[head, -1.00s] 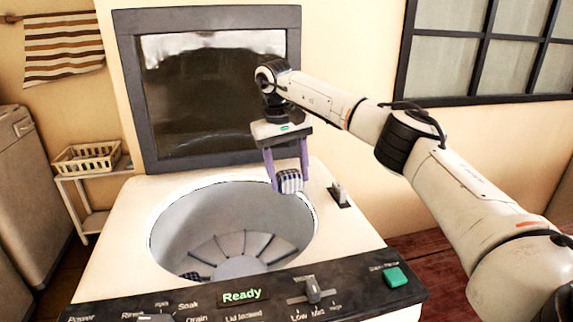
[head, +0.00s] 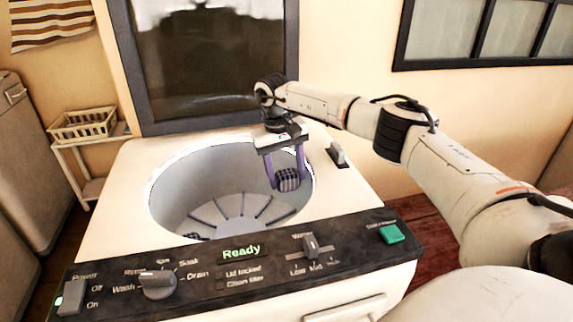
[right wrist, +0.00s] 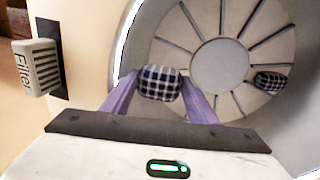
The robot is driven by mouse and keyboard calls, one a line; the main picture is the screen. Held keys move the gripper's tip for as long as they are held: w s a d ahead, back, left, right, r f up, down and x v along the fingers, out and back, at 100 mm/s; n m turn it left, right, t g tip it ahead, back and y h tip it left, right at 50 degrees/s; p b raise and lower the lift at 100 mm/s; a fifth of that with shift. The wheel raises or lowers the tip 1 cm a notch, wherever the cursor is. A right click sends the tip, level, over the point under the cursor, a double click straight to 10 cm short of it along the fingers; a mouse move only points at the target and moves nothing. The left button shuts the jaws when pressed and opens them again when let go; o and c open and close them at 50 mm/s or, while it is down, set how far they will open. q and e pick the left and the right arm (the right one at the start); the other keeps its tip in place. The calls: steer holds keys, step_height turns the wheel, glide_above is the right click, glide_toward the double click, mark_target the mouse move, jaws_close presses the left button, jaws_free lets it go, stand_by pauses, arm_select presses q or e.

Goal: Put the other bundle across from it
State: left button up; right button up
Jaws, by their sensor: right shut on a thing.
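A checkered bundle (head: 288,180) is between the purple fingers of my right gripper (head: 287,172), which is shut on it. The held bundle also shows in the right wrist view (right wrist: 160,83). It hangs inside the washer drum (head: 180,200), near the right wall and above the drum floor. The other checkered bundle (right wrist: 270,80) lies on the ribbed drum floor, across the round hub from the held one. In the head view only its top (head: 194,236) shows above the front rim. My left gripper is not in view.
The washer's raised dark lid (head: 212,65) stands behind the drum. The control panel (head: 240,265) runs along the front, its display reading Ready. A filter piece (right wrist: 36,68) sticks up right of the drum. A basket (head: 83,123) sits on a side stand at left.

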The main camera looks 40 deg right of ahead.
mark_target(281, 189)
step_height(281, 189, down, 13)
steer(key=b, duration=0.9)
steer(key=shift+f, duration=0.2)
steer(key=shift+f+b, duration=0.65)
steer(key=shift+f, duration=0.2)
steer(key=o, duration=1.3)
steer(key=r, duration=0.3)
steer(key=a+r, duration=0.1)
steer(key=r, duration=0.6)
steer(key=shift+w+a+r, duration=0.15)
steer(key=shift+w+a, duration=0.15)
steer(key=shift+w, duration=0.05)
steer(key=shift+s+d+f, duration=0.1)
steer(key=shift+d+f, duration=0.1)
steer(key=shift+f, duration=1.25)
steer(key=shift+s+d+f, duration=0.1)
steer(key=shift+d+f, duration=0.15)
steer(key=shift+f, duration=1.15)
steer(key=shift+s+d+f, duration=0.1)
steer(key=shift+d+f, duration=0.1)
steer(key=shift+f, duration=1.25)
